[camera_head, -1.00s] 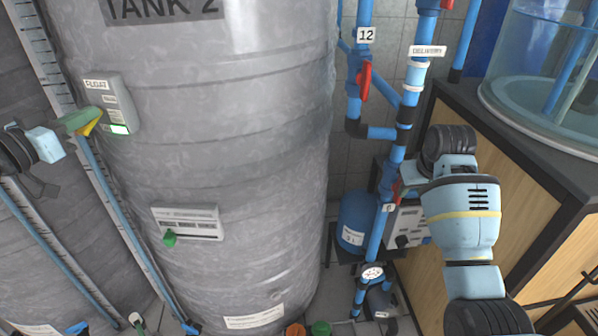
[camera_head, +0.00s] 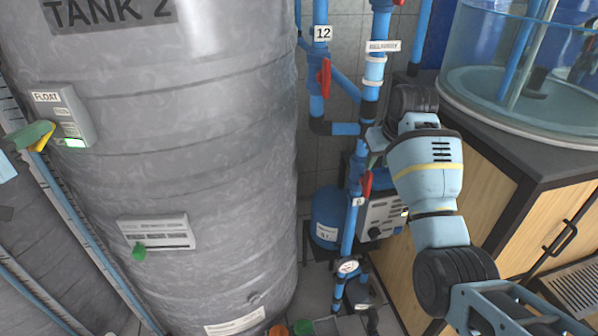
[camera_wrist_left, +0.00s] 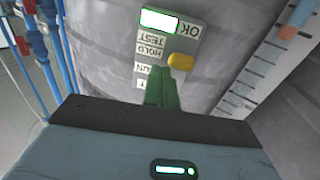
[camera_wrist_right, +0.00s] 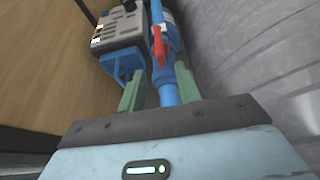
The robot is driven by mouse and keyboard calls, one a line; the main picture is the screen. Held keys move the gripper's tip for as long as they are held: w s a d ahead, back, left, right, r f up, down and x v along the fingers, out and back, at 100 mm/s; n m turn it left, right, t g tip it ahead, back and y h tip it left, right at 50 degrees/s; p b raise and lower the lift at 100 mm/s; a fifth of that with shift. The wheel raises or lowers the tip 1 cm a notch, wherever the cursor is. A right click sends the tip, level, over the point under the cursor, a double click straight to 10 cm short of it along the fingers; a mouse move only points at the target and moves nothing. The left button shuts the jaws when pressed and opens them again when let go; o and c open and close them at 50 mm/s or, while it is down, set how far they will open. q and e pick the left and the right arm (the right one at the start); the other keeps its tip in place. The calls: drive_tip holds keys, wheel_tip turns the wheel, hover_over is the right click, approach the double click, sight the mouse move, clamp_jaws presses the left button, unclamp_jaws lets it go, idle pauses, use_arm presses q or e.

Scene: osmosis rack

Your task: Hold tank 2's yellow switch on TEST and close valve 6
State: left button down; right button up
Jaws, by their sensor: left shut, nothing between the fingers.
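The grey FLOAT box (camera_head: 65,115) on tank 2 (camera_head: 200,130) has a lit display. My shut left gripper (camera_head: 42,138) is at its left side, beside the yellow switch (camera_head: 44,140). In the left wrist view the yellow switch (camera_wrist_left: 180,62) sits right of the green fingertips (camera_wrist_left: 168,75), beside upside-down TEST, HOLD and RUN labels. I cannot tell its exact setting or whether the fingers touch it. Valve 6's red handle (camera_head: 366,186) lies roughly along its blue pipe. My right gripper (camera_head: 374,148) is open just above it; its fingers (camera_wrist_right: 160,85) flank the pipe below the red handle (camera_wrist_right: 158,45).
Valve 12's red handle (camera_head: 325,78) hangs higher on the neighbouring pipe. A wooden cabinet (camera_head: 490,190) with a glass tank (camera_head: 540,75) on top stands close right of my right arm. A blue vessel (camera_head: 328,215) and a grey pump unit (camera_head: 380,217) sit behind the pipe.

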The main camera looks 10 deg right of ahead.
sight(371, 174)
drive_tip(key=x, duration=0.9)
drive_tip(key=shift+r, duration=0.1)
clamp_jaws()
